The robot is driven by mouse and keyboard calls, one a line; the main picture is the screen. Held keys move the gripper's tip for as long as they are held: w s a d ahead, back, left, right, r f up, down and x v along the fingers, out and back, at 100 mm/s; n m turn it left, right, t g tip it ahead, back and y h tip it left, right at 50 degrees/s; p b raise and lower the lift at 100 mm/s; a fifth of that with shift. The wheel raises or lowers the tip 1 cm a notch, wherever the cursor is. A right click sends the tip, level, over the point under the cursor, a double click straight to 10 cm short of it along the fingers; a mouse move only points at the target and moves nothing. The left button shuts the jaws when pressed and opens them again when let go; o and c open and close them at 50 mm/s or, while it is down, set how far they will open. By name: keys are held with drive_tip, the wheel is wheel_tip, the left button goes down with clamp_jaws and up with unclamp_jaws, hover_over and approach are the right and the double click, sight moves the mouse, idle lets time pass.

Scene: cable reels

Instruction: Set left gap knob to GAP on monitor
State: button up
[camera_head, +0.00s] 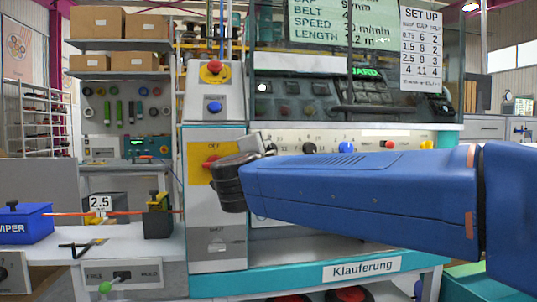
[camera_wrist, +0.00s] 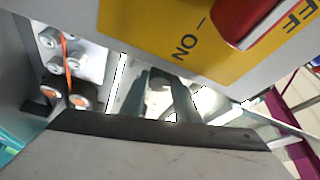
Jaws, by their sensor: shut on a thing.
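The monitor (camera_head: 335,28) at the top of the head view lists GAP, BELT, SPEED and LENGTH; its GAP line is cut by the frame and its digit is hard to read. My gripper (camera_head: 264,143), grey beyond a black wrist, is at the left end of the white knob panel (camera_head: 370,147), beside a numbered dial. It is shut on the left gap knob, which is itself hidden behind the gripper. The pointer of the knob cannot be seen.
A yellow ON/OFF plate with a red switch (camera_head: 211,162) is close beside my wrist, and its red handle (camera_wrist: 245,18) looms in the wrist view. Blue (camera_head: 346,147), red (camera_head: 390,144) and yellow (camera_head: 427,145) knobs line the panel. A SET UP chart (camera_head: 422,50) hangs above.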

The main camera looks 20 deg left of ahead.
drive_tip(key=shift+r+m+g+h, duration=0.1)
drive_tip(key=shift+m+g+h, duration=0.35)
drive_tip(key=shift+m, duration=1.15)
drive_tip(key=shift+g, duration=0.25)
drive_tip(key=o, duration=1)
drive_tip(key=shift+o, duration=0.2)
drive_tip(key=s+d, duration=0.2)
drive_tip(key=s, duration=1.5)
drive_tip(key=shift+d, duration=0.4)
